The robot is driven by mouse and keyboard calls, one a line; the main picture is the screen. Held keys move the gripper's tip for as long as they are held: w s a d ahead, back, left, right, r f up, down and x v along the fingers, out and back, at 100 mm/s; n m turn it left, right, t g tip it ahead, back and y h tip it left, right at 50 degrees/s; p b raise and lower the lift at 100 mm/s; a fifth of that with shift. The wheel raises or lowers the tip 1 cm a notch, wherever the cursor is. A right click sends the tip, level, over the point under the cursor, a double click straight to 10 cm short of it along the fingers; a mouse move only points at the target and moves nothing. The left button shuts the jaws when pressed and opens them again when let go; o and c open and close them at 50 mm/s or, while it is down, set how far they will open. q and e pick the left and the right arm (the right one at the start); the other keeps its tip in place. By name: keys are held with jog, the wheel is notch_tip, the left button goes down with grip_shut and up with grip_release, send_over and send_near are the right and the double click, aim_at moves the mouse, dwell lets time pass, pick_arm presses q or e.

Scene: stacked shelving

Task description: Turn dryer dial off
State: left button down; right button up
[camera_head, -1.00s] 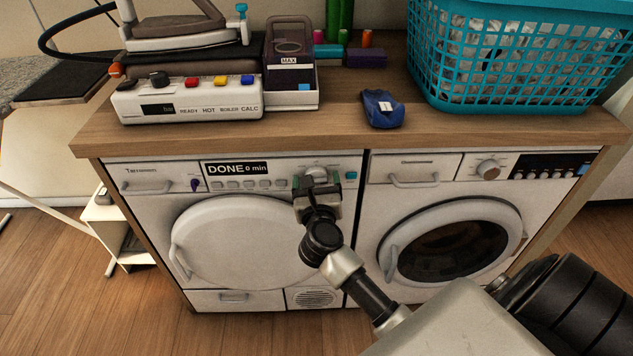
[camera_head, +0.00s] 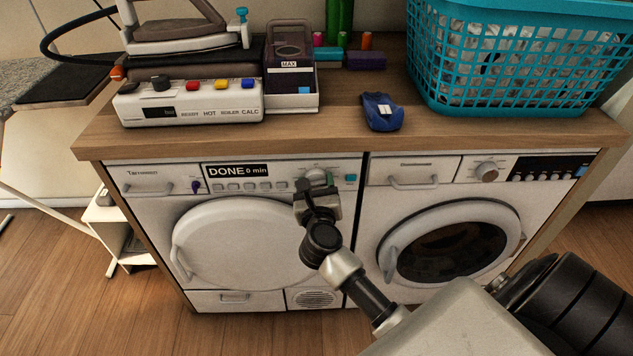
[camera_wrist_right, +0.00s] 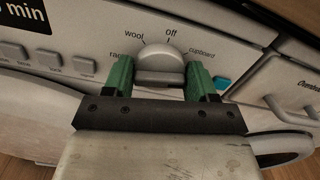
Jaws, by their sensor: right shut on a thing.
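The dryer (camera_head: 245,240) is the left white machine, its display (camera_head: 236,171) reading DONE 0 min. Its round dial (camera_head: 317,175) is at the right of the panel. In the right wrist view the dial (camera_wrist_right: 160,64) has labels "wool", "off" and "cupboard" around its upper side; another label at left is partly hidden. My right gripper (camera_head: 316,184) is at the dial, shut on it. Its green fingertips (camera_wrist_right: 160,78) are on the left and right of the dial. The dial's pointer cannot be made out. My left gripper is not in view.
A washer (camera_head: 455,235) stands right of the dryer. A teal button (camera_wrist_right: 222,83) is close right of my fingers.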

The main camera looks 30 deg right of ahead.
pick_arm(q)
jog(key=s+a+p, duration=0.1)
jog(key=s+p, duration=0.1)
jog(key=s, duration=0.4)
pick_arm(e)
jog(key=shift+r+n, duration=0.15)
jog(key=shift+n, duration=0.85)
jog(key=n+p, duration=0.4)
jog(key=shift+a+p, duration=0.1)
jog(key=shift+p, duration=0.3)
jog(key=n+p, duration=0.2)
jog(key=n, duration=0.1)
jog(key=n+p, duration=0.2)
jog(key=n, duration=0.1)
jog(key=shift+w+a+p, duration=0.1)
jog(key=shift+p, duration=0.2)
pick_arm(q)
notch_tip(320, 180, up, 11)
jog(key=p, duration=0.1)
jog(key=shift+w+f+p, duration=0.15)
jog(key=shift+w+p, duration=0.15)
jog(key=shift+p, duration=0.05)
pick_arm(e)
jog(key=shift+f+n, duration=0.15)
jog(key=shift+n, duration=0.75)
jog(key=shift+f+n, duration=0.15)
jog(key=shift+n, duration=0.75)
jog(key=o, duration=0.9)
